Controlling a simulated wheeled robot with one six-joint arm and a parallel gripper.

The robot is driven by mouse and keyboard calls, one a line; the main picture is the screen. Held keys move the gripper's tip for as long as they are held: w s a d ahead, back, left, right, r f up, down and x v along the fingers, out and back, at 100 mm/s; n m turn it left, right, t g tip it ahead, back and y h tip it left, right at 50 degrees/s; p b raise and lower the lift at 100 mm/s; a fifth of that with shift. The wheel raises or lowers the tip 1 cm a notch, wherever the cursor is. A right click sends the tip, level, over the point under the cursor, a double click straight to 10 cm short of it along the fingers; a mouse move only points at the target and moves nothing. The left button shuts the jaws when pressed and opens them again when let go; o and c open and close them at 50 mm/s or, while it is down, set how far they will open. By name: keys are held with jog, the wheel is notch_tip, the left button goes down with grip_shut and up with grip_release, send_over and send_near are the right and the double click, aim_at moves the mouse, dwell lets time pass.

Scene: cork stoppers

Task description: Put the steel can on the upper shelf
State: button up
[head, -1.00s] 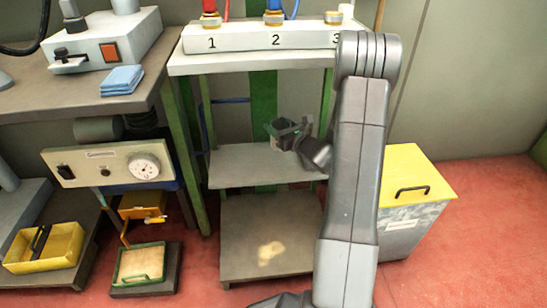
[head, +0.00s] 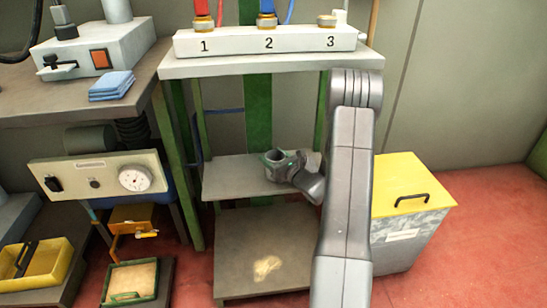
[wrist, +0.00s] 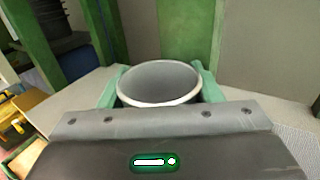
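The steel can (wrist: 160,85) is a grey, open-topped cylinder, seen from above in the wrist view with its pale rim upright. It sits between the green fingers of my gripper (wrist: 160,78), which press close on both sides, so the gripper looks shut on it. In the head view the can (head: 273,157) is small, at the end of my gripper (head: 276,160), over the upper shelf (head: 228,178). Its base is hidden, so I cannot tell whether it touches the shelf.
A lower shelf (head: 240,240) lies beneath, with a pale stain. Above is a top board with a numbered white block (head: 265,42). Green posts (head: 180,160) frame the left side. A yellow-lidded bin (head: 410,185) stands right. The upper shelf's left part is clear.

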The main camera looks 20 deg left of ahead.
jog(key=shift+o, duration=1.3)
jog(key=shift+r, duration=0.15)
jog(key=p+v, duration=0.3)
jog(key=v, duration=0.9)
jog(key=shift+p, duration=0.4)
